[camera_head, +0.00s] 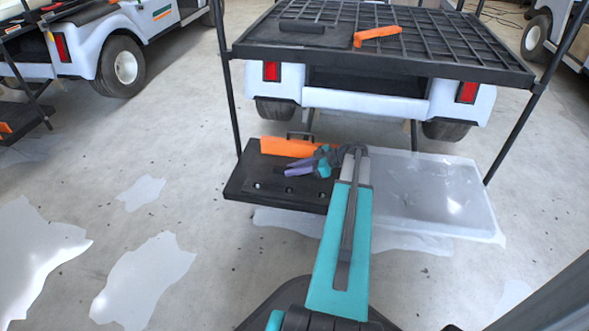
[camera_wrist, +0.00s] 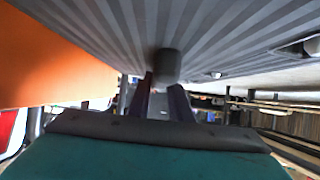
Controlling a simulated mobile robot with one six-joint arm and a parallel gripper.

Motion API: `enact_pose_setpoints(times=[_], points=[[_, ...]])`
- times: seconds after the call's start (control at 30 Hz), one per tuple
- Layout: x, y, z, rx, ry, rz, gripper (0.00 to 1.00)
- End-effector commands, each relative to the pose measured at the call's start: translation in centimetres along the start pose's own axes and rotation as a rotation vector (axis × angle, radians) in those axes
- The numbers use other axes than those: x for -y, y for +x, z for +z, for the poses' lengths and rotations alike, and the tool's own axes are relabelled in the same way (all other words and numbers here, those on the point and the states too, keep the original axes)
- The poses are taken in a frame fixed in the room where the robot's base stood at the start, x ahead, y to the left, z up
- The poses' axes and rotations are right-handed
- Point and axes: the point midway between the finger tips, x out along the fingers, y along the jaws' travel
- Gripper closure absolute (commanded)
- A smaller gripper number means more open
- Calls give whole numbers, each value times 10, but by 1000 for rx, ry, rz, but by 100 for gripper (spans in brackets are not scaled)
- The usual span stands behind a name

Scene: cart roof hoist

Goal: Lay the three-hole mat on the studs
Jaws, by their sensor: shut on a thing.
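The black three-hole mat (camera_head: 272,191) appears flat over the left half of the cart's rear step in the head view. In the wrist view, the mat's grey ribbed face (camera_wrist: 110,30) fills the top. A dark round knob (camera_wrist: 168,64) on it sits between the fingertips of my gripper (camera_wrist: 163,88), which is shut on it. The contact below the mat is hidden.
An orange block (camera_head: 288,147) stands along the back of the step, close beside my gripper. A pale translucent sheet (camera_head: 430,195) covers the step's right half. The rack (camera_head: 440,45) overhead and thin black posts (camera_head: 228,100) frame the space. The floor in front is open.

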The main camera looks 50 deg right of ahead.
Motion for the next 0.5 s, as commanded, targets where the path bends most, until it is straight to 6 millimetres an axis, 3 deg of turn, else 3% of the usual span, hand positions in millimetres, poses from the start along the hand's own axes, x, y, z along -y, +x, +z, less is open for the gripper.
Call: enact_pose_setpoints(times=[0.5], points=[[0, 3, 5, 4, -1, 0, 100]])
